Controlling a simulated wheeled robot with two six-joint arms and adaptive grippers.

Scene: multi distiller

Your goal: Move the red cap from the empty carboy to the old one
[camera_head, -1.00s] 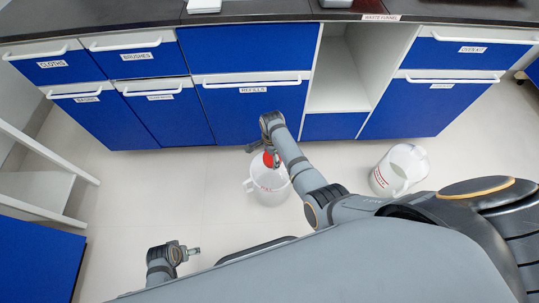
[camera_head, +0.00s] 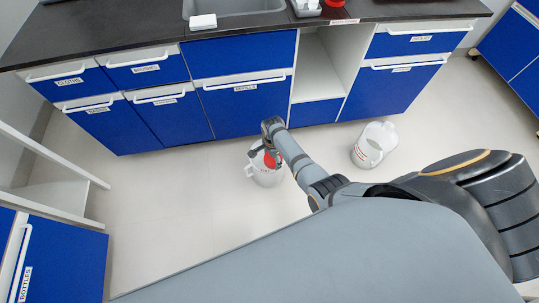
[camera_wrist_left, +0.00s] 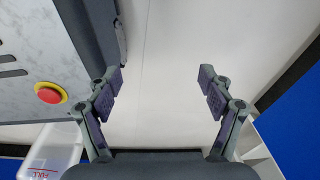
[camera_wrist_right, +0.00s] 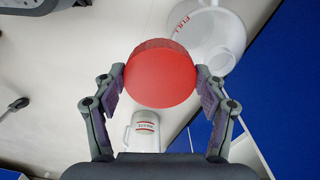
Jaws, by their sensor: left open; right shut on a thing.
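My right gripper (camera_head: 270,150) is shut on the red cap (camera_wrist_right: 160,75), which sits between its fingertips in the right wrist view. In the head view the cap (camera_head: 270,161) is partly hidden by the gripper, over the top of the left white carboy (camera_head: 266,177). I cannot tell whether cap and carboy touch. A second white carboy (camera_head: 374,145) with a handle stands on the floor to the right. The right wrist view shows one carboy marked FULL (camera_wrist_right: 222,35) behind the cap and another (camera_wrist_right: 143,132) below it. My left gripper (camera_wrist_left: 160,85) is open and empty.
Blue cabinets (camera_head: 250,105) with white handles stand behind the carboys, under a dark counter (camera_head: 110,42) with a sink (camera_head: 235,9). A white-framed blue cabinet (camera_head: 65,262) stands at the left. The floor between it and the left carboy is clear.

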